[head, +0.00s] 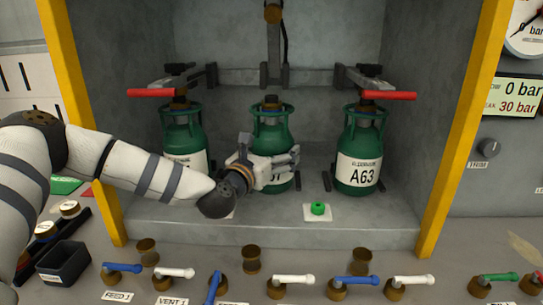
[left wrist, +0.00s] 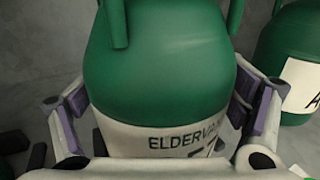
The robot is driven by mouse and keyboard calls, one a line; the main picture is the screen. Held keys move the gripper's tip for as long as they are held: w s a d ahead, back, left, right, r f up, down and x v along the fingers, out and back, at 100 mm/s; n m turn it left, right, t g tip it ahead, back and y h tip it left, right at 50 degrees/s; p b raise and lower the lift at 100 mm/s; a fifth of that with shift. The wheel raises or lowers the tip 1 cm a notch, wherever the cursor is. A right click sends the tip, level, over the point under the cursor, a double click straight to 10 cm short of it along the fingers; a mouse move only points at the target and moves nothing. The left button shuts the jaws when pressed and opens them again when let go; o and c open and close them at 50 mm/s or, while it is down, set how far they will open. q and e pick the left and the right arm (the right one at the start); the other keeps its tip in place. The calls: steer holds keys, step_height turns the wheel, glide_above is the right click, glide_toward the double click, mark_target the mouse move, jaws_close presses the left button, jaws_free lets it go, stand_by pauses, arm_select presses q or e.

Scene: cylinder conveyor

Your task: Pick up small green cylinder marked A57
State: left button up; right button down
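The middle green cylinder (head: 271,125) stands upright in the bay. Its white label is mostly covered by my gripper; only the end of the marking shows, and it seems to end in 7. My left gripper (head: 270,160) is at its front at label height. In the left wrist view the cylinder (left wrist: 165,65) fills the space between the wide-spread fingers, one on each side. I cannot tell whether the pads touch it. The cylinder rests on the bay floor. My right gripper is not in view.
A cylinder marked A63 (head: 359,145) stands to the right, and another green cylinder (head: 183,135) to the left, its marking hidden. Clamps with red handles (head: 388,95) are above the outer cylinders. A green button (head: 318,208) is on the bay floor. Several valve levers (head: 293,280) line the front.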

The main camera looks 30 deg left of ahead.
arm_select(q)
steer(key=shift+w+r, duration=0.1)
steer(key=shift+r, duration=0.15)
steer(key=shift+c, duration=1.4)
